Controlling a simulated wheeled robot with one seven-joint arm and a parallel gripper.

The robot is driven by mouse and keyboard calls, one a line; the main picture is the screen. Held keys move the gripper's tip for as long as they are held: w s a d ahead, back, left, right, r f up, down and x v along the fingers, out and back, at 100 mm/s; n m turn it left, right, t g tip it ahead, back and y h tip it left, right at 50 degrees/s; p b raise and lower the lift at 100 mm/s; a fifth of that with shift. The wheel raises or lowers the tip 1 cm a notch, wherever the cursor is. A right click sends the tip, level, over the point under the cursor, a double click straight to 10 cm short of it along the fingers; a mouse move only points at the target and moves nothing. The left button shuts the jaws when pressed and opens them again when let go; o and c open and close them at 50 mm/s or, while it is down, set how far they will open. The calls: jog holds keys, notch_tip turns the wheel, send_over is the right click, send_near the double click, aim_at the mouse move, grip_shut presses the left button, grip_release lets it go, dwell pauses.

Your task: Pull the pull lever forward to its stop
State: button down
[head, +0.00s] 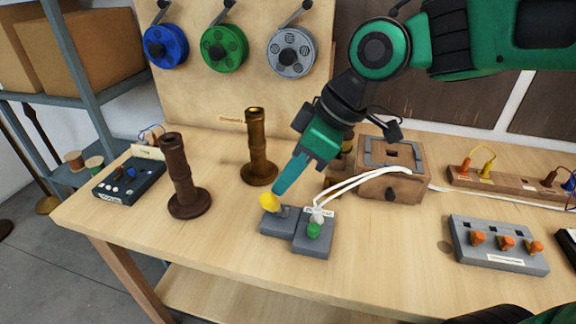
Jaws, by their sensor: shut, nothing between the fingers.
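A grey two-part block (314,246) sits near the front middle of the workbench. A short lever with a yellow knob (269,202) rises from its left part; I take it for the pull lever, though no label there is readable. The knob leans to the left, toward the front. My gripper (277,192) reaches down from the upper right, shut and empty. Its teal fingertips are right at the knob's back side; I cannot tell whether they touch it.
A brown turned post (183,180) and a brass-topped post (258,150) stand to the left and behind. A wooden box (391,186) stands behind right. A grey panel with orange knobs (498,246) lies right. The bench front (150,215) is clear.

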jog(key=w+v, duration=0.1)
jog(key=v, duration=1)
jog(key=shift+d+r, duration=0.4)
jog(key=d+f+m+h, duration=0.2)
jog(key=d+f+m, duration=0.4)
jog(key=d, duration=0.3)
jog(key=d+f+m+h, duration=0.1)
jog(key=d+f+m, duration=0.4)
jog(key=d, duration=0.5)
jog(key=s+d+f+m, duration=0.2)
jog(key=s+d+m, duration=0.1)
jog(key=d, duration=0.1)
jog(key=s+d+f+m+g+h, duration=0.1)
jog(key=s+d+f+m, duration=0.2)
jog(key=s+d, duration=0.1)
jog(key=s+d+f+m+h, duration=0.1)
jog(key=s+d+f+m, duration=0.2)
jog(key=s+d, duration=0.1)
jog(key=shift+s+d+f+g, duration=0.1)
jog(key=shift+d+f+g, duration=0.15)
jog(key=shift+d+g, duration=0.1)
jog(key=shift+s+d, duration=0.1)
jog(key=shift+s, duration=0.05)
